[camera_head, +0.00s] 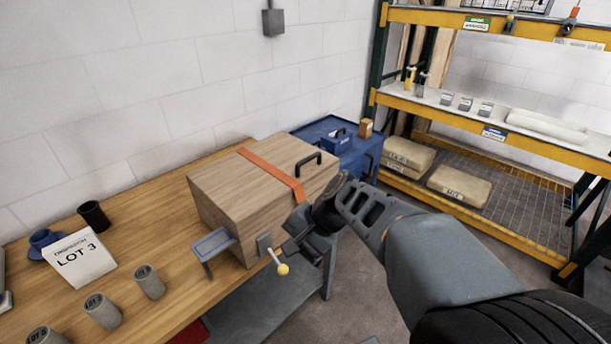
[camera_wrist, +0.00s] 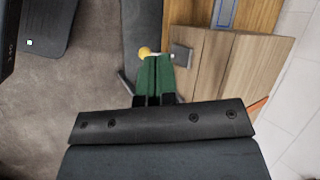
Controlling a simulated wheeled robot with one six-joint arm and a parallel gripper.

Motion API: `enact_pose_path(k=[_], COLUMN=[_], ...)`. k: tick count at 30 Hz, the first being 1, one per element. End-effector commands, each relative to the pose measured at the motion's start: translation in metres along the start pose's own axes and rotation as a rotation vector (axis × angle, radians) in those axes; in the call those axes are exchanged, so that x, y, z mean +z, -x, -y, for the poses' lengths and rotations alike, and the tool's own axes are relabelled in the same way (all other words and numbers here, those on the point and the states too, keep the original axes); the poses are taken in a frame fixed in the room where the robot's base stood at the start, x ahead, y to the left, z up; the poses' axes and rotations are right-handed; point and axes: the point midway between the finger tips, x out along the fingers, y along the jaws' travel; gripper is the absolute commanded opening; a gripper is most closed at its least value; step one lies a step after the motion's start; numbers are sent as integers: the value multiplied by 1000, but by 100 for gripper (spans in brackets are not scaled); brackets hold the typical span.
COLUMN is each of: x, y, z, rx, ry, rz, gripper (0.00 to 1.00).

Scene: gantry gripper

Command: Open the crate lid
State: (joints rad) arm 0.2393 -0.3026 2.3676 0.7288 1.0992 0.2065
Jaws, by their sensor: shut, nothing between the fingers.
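The wooden crate (camera_head: 220,210) stands on the workbench, its lid (camera_head: 232,178) down. An orange strap (camera_head: 270,175) runs across the lid, and a black handle (camera_head: 309,164) is on top. A latch with a grey plate (camera_head: 264,244) and a yellow ball knob (camera_head: 283,269) is on the crate's near side. My gripper (camera_head: 290,249) is beside the latch. In the wrist view its green fingers (camera_wrist: 153,58) are shut and empty, with tips close to the yellow knob (camera_wrist: 144,52) and latch plate (camera_wrist: 181,57). I cannot tell whether they touch the lever.
A blue bracket-like piece (camera_head: 212,243) stands by the crate's near left corner. Grey cups (camera_head: 149,281), a black cup (camera_head: 94,215) and a LOT 3 sign (camera_head: 78,258) are on the bench (camera_head: 180,310). A blue cart (camera_head: 360,160) and yellow shelving (camera_head: 470,127) stand behind to the right.

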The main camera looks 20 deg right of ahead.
Motion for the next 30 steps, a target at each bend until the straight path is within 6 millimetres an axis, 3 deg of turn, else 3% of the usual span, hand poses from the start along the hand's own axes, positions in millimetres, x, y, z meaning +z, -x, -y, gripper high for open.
enact_pose_path(k=[1, 3, 8, 12, 15, 18, 22, 30], x=[-18, -42, -116, -180, -215, -238, -254, -270], y=[-12, -16, -4, 16, 30, 41, 48, 41], z=[4, 18, 34, 24, 10, -2, -7, 26], rx=[-103, -265, -640, -933, -1098, -1215, -1295, -1314], ry=[-175, -397, -813, -1055, -1163, -1227, -1263, -1271], rz=[67, 158, 329, 432, 477, 506, 525, 530], gripper=[0, 0, 0, 0, 0, 0, 0, 0])
